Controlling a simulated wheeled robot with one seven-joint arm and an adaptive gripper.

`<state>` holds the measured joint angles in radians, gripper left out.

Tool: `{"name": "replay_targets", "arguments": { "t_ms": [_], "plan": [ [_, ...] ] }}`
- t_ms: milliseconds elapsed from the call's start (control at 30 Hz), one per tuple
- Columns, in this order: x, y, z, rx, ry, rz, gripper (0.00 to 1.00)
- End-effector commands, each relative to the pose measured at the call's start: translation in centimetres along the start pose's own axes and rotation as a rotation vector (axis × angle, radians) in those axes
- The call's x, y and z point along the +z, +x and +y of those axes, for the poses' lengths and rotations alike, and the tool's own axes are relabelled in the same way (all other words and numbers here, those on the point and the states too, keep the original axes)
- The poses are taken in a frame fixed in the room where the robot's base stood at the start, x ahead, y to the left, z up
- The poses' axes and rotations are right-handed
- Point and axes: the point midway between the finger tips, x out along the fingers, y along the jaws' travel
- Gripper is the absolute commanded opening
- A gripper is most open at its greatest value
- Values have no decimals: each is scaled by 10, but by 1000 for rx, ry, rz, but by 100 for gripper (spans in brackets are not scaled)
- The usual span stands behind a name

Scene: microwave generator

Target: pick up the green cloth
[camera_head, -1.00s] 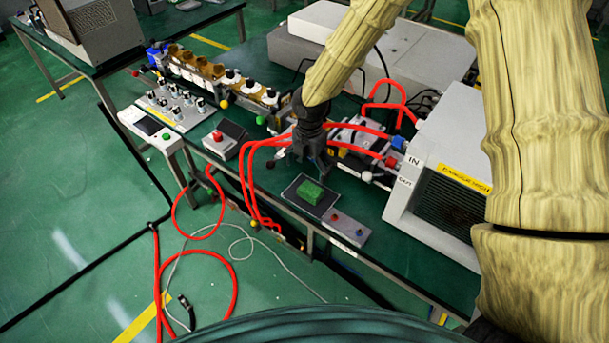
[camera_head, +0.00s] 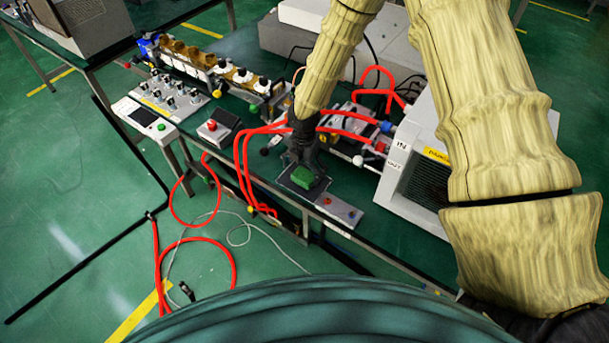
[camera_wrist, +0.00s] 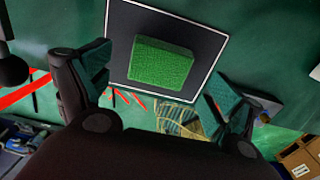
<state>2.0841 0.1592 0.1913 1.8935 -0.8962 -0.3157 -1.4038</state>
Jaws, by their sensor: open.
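The green cloth (camera_head: 303,177) is a small, thick, folded block lying on a dark square pad (camera_head: 288,183) near the front edge of the bench. In the wrist view the cloth (camera_wrist: 161,63) lies on the pad with its light border (camera_wrist: 118,50), just beyond the fingertips. My gripper (camera_head: 303,158) is right above and behind the cloth in the head view. In the wrist view my gripper (camera_wrist: 155,70) has its two fingers spread wide, one on each side of the cloth, with nothing between them. Contact with the cloth does not show.
A grey control box (camera_head: 339,209) with small knobs sits right of the pad. Red hoses (camera_head: 243,160) loop left of it. A red-button box (camera_head: 212,129) stands further left. A large white-grey unit (camera_head: 397,150) stands to the right, and equipment fills the bench behind.

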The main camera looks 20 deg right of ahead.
Motion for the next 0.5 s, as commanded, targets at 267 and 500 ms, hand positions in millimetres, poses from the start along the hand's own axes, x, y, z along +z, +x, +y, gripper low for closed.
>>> {"name": "replay_targets", "arguments": {
  "t_ms": [267, 500],
  "plan": [
    [0, 24, -2, 0, -2, 0, 92],
    [0, 30, -2, 1, -1, 0, 92]
  ]
}}
